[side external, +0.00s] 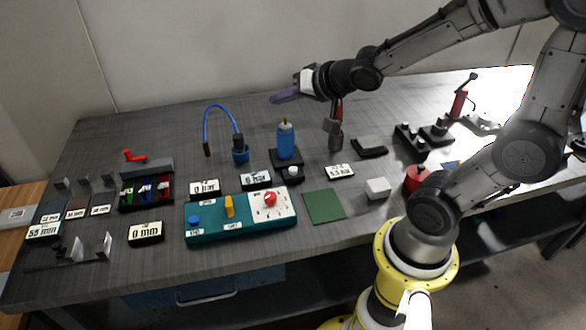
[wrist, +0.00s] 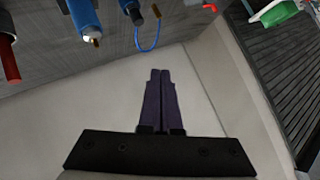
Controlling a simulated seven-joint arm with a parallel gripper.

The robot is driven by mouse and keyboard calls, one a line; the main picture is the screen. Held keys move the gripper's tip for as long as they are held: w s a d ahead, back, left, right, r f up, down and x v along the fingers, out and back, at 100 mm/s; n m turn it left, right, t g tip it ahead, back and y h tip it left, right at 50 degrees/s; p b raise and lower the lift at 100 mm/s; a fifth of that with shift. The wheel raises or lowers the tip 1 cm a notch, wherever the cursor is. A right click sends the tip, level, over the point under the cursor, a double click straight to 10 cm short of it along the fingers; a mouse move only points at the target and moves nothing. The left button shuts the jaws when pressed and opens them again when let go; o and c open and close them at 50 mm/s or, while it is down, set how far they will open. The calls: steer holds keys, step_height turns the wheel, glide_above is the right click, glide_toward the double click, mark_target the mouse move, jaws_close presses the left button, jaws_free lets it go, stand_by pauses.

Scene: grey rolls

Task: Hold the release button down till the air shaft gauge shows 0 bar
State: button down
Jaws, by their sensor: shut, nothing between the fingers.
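An upright blue cylinder (side external: 286,142) with a brass tip stands on a black base; it also shows at the top of the wrist view (wrist: 84,18). A pale round button (side external: 292,171) sits on a small dark block at the front of that base. A white display plate (side external: 256,180) stands in front of the base, but its reading is too small to be sure of. A blue button (side external: 193,219) is on the left of the teal console (side external: 240,232). My gripper (side external: 272,100) is shut and empty, well above and behind these, apart from everything. Button labels are not legible.
A blue hose (side external: 212,108) arches from a blue cup left of the cylinder. A red-handled tool (side external: 336,125) stands to its right. The table's rear strip is mostly clear; a wall rises behind.

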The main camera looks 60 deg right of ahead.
step_height(320, 180, down, 7)
steer(key=w+d+m, duration=0.1)
steer(key=d, duration=0.2)
steer(key=m+g, duration=0.1)
steer(key=g, duration=0.1)
glide_above(296, 175)
step_height(296, 175, down, 5)
steer(key=shift+f, duration=4.35)
steer(key=shift+f, duration=0.1)
steer(key=shift+f, duration=0.3)
steer(key=shift+f, duration=0.55)
stand_by(1.5)
